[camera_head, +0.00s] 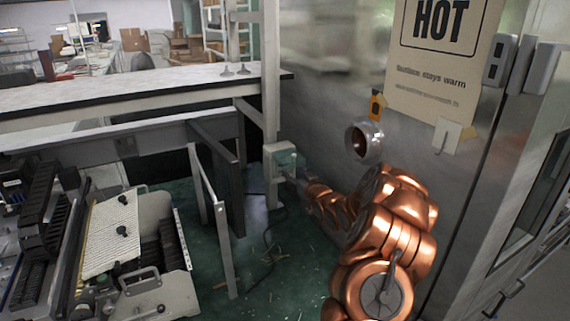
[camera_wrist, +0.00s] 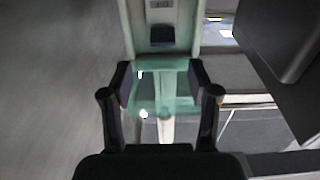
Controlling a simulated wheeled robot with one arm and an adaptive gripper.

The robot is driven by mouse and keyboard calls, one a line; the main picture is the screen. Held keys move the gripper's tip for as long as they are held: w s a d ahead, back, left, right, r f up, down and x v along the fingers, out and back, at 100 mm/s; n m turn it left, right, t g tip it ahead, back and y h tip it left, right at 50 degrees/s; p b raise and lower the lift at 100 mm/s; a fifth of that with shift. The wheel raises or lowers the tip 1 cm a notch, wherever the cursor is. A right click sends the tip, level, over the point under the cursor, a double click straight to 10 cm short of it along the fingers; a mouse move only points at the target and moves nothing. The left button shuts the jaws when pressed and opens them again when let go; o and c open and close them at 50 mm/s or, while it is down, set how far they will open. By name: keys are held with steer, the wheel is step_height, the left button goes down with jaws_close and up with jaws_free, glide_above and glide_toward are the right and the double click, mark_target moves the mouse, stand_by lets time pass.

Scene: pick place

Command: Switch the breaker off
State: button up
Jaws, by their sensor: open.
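The breaker is a small pale box (camera_head: 271,152) on a post beside the metal wall, with a translucent green cover at its front. In the wrist view the breaker (camera_wrist: 184,14) is at the top centre, with a dark recessed part (camera_wrist: 162,35) on its face. The green cover (camera_wrist: 165,78) shows below that part. My gripper (camera_wrist: 162,84) is open, with one finger on each side of the cover. Whether the fingers touch it I cannot tell. In the head view my gripper (camera_head: 288,172) is small and close to the box.
A metal wall (camera_head: 325,105) stands to the right, with a round metal fitting (camera_head: 369,143) and a "HOT" sign (camera_head: 437,60). Grey frame posts (camera_head: 212,210) stand left of the breaker. Machinery (camera_head: 100,245) fills the lower left. Open green floor (camera_head: 265,275) lies below.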

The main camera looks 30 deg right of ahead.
steer(key=w+p, duration=0.2)
steer(key=w, duration=0.4)
steer(key=shift+w, duration=0.35)
steer(key=shift+d, duration=0.1)
jaws_close()
